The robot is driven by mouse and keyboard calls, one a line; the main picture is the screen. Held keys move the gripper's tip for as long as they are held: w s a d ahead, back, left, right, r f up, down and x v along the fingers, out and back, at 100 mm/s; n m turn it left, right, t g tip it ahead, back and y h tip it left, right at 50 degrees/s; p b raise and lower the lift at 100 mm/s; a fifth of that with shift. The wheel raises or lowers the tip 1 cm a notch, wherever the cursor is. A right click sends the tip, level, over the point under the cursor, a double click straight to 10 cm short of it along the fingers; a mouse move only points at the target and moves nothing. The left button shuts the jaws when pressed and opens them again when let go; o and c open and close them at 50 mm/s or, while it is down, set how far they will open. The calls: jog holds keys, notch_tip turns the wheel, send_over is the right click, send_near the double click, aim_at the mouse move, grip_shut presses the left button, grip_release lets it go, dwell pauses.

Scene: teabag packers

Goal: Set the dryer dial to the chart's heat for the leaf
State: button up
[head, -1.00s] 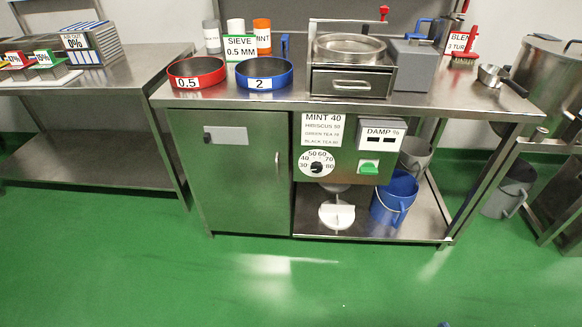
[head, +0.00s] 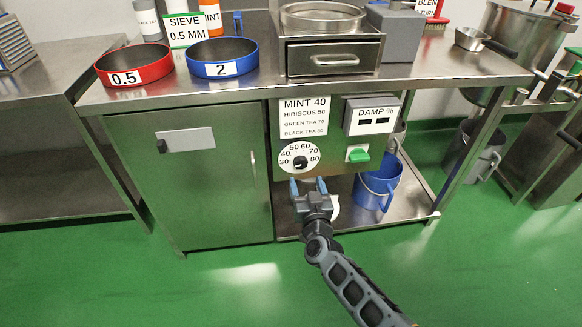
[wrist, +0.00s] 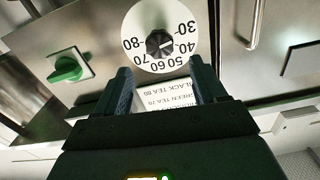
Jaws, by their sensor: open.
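The dryer dial is a round white plate (head: 286,168) with a black knob (head: 299,163) and numbers 30 to 80, set on the steel front. In the wrist view the dial plate (wrist: 138,20) is upside down, and a pale mark on the knob (wrist: 158,43) seems to face about 40. The chart (head: 303,117) above the dial reads MINT 40 in large print, then hibiscus 50, green tea 70, black tea 80. My gripper (head: 308,184) is open and empty, just below the dial in the head view. Its fingers (wrist: 160,74) are apart from the knob.
A green switch (head: 358,154) sits right of the dial, under the DAMP % panel (head: 371,115). A cabinet door handle (head: 253,165) sticks out to the left. A blue bucket (head: 377,188) stands on the lower shelf. The green floor in front is clear.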

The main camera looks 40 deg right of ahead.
aim_at(301, 164)
jog(key=b+x, duration=0.2)
jog(key=x, duration=0.4)
jog(key=shift+w+d+b, duration=0.35)
jog(key=shift+w+b, duration=0.05)
jog(key=shift+w, duration=0.1)
jog(key=shift+c, duration=0.4)
jog(key=c, duration=1)
